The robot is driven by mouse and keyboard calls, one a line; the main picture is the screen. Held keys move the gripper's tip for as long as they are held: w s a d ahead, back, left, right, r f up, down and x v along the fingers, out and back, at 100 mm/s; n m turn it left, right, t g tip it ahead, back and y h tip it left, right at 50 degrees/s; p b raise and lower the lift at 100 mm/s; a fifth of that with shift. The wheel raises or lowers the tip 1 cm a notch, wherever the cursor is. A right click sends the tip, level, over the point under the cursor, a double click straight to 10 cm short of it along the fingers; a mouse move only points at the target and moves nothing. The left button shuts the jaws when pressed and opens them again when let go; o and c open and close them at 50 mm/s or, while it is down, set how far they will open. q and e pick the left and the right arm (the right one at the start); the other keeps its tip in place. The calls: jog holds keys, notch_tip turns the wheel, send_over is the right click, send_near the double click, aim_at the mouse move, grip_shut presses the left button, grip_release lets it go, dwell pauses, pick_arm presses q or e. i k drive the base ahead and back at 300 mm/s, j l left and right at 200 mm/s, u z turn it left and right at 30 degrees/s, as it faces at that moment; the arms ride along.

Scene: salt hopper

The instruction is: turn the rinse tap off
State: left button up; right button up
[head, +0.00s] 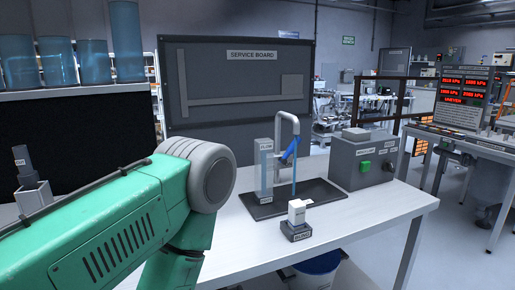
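The rinse tap (286,122) is a grey gooseneck spout on the white bench, with a blue lever (291,149) tilted at its front. A thin blue stream (294,178) runs straight down from below the lever to the dark tray (315,197). A clear column (266,175) with a label stands beside the tap on its left. My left arm crosses the lower left of the head view, its elbow in front of the bench. Its gripper is out of view, and so is my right gripper.
A small white block on a dark labelled base (297,232) stands in front of the tray. A grey control box (363,160) with a green button is on the right. Blue-tinted cylinders (93,62) stand on a shelf at upper left. The bench's right front is clear.

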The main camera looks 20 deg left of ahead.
aim_at(291, 150)
jog(key=i+l+u, duration=0.25)
jog(key=l+u, duration=0.25)
jog(key=i+l+u, duration=0.15)
jog(key=l+u, duration=0.15)
jog(key=l, duration=0.15)
jog(key=l+u, duration=0.25)
jog(key=l, duration=0.15)
jog(key=i, duration=0.05)
